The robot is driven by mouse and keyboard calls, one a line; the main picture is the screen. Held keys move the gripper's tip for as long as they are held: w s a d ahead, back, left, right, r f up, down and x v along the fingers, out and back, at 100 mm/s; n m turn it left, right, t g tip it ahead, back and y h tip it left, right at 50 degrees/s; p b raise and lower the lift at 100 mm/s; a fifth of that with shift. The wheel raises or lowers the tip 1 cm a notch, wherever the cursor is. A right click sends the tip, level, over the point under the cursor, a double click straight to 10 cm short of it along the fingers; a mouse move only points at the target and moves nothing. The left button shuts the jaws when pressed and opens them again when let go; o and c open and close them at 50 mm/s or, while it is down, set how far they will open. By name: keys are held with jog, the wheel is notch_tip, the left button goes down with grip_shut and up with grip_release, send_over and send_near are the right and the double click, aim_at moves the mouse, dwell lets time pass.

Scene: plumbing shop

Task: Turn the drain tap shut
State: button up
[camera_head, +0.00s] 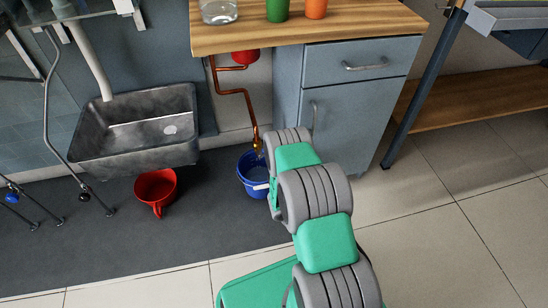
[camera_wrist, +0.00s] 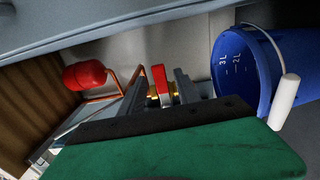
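The drain tap (camera_head: 257,144) sits at the lower end of a copper pipe (camera_head: 247,100), above a blue bucket (camera_head: 246,178). In the wrist view its red lever (camera_wrist: 158,78) and brass body show near the middle. My gripper (camera_wrist: 160,88) is open; its two grey fingers stand apart on either side of the lever. I cannot tell whether either finger touches it. In the head view my arm hides the gripper. The blue bucket also shows in the wrist view (camera_wrist: 238,68), to the right of the fingers. I cannot tell whether water runs from the tap.
A grey cabinet (camera_head: 345,115) stands close right of the pipe, under a wooden worktop (camera_head: 350,22). A red vessel (camera_wrist: 84,75) joins the pipe. Tiled floor in front is clear.

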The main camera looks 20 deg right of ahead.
jog(key=s+a+p, duration=0.1)
jog(key=s+p, duration=0.1)
jog(key=s, duration=0.5)
jog(key=shift+s+a, duration=0.15)
jog(key=shift+s, duration=0.2)
